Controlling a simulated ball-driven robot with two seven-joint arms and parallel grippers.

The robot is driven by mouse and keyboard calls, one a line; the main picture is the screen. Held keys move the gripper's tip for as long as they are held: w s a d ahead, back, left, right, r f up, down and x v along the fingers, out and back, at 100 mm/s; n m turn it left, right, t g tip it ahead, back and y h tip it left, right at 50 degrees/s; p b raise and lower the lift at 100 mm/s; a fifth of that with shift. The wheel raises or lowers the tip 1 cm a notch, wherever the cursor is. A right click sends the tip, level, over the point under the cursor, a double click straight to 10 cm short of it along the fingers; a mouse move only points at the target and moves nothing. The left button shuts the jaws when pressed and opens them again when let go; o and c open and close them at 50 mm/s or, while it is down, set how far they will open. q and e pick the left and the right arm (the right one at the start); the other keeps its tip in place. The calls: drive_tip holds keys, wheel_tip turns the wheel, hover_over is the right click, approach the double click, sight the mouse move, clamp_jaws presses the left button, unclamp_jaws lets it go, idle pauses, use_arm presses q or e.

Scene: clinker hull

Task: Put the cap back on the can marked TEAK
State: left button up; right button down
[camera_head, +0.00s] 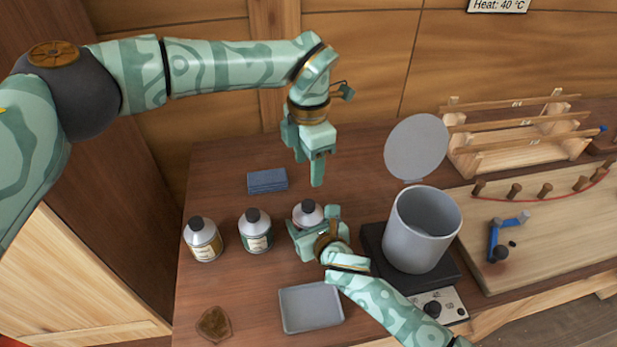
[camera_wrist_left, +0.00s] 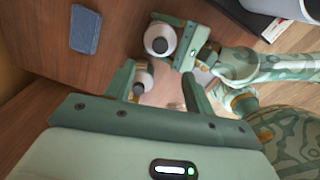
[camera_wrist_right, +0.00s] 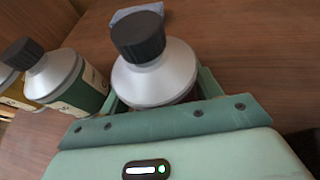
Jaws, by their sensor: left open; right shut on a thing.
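Three cans with silver shoulders and dark caps stand on the bench: a yellow-label can (camera_head: 203,243), a green-label can (camera_head: 256,235) and a third can (camera_head: 308,218). I cannot read TEAK on any label. My right gripper (camera_head: 315,224) is shut around the third can, which shows upright in the right wrist view (camera_wrist_right: 150,80) with its black cap (camera_wrist_right: 138,36) on top. Its label is hidden by the jaws. My left gripper (camera_head: 314,172) is open and empty, above and behind that can. The held can also shows in the left wrist view (camera_wrist_left: 160,39).
A blue block (camera_head: 267,181) lies behind the cans. A grey tray (camera_head: 311,308) and a brown patch (camera_head: 213,323) are in front. A grey pot (camera_head: 422,235) with its lid (camera_head: 417,147) raised stands right of my right gripper. A wooden rack (camera_head: 520,135) is at the back right.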

use_arm(q)
drive_tip(key=shift+r, duration=0.55)
use_arm(e)
drive_tip(key=shift+c, duration=1.2)
unclamp_jaws()
drive_tip(key=shift+s, duration=0.1)
drive_tip(key=shift+s+d+r, duration=0.15)
drive_tip(key=shift+s+r, duration=0.05)
drive_tip(key=shift+r, duration=0.05)
use_arm(q)
wheel_tip(320, 180, up, 6)
drive_tip(key=p, duration=0.5)
drive_tip(key=shift+s, duration=0.15)
use_arm(e)
drive_tip(key=v, duration=1.5)
drive_tip(key=shift+s+d, duration=0.15)
drive_tip(key=shift+s, duration=0.15)
drive_tip(key=shift+f, duration=0.1)
